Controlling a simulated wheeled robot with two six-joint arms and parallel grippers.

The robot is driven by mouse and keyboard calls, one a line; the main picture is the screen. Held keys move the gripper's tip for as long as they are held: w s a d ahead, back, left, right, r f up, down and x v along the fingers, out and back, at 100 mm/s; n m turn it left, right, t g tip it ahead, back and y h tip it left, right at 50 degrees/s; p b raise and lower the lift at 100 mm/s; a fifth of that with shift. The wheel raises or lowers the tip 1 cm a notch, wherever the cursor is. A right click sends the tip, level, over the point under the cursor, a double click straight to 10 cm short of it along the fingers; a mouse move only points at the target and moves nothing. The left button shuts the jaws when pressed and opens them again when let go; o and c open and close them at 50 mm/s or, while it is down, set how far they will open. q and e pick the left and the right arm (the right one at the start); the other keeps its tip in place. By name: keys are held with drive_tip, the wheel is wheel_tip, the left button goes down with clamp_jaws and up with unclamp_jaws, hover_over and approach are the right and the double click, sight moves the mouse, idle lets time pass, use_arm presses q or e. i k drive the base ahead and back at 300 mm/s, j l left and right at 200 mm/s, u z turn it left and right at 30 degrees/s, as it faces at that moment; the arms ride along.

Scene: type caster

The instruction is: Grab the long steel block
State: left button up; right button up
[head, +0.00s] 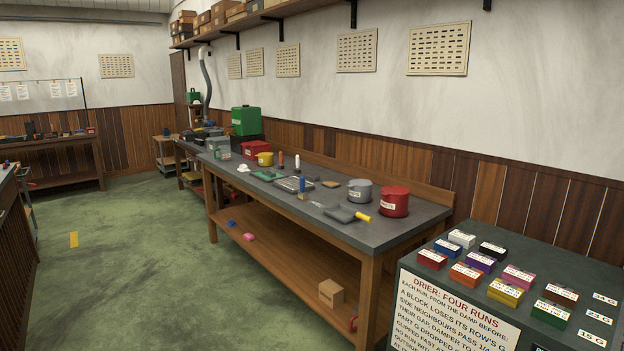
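I cannot pick out a long steel block for certain in the head view. A flat grey metal item (294,184) lies on the middle of the long workbench (402,236), but it is too small to tell what it is. A dark grey block-like piece (340,214) lies near the bench's front edge, beside a yellow-handled item (362,216). Neither of my grippers is in view.
A grey pot (360,191) and a red pot (394,202) stand at the bench's right end. A dark cabinet (448,284) at the lower right carries several coloured labelled blocks and a sign (455,308). Green floor (130,260) lies open at left.

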sight(309, 176)
drive_tip(key=u, duration=0.5)
drive_tip(key=i+j+u, duration=0.15)
drive_tip(key=i+u, duration=0.55)
drive_tip(key=i, duration=3.5)
drive_tip(key=i+z, duration=0.1)
drive_tip(key=i, duration=1.05)
drive_tip(key=i+j, duration=0.15)
drive_tip(key=i, duration=1)
drive_tip(key=i+j, duration=0.1)
drive_tip(key=i, duration=1.05)
drive_tip(key=z, duration=0.45)
drive_tip(key=i+z, duration=0.1)
drive_tip(key=z, duration=0.3)
drive_tip(key=i+j+z, duration=0.1)
drive_tip(key=z, duration=2.7)
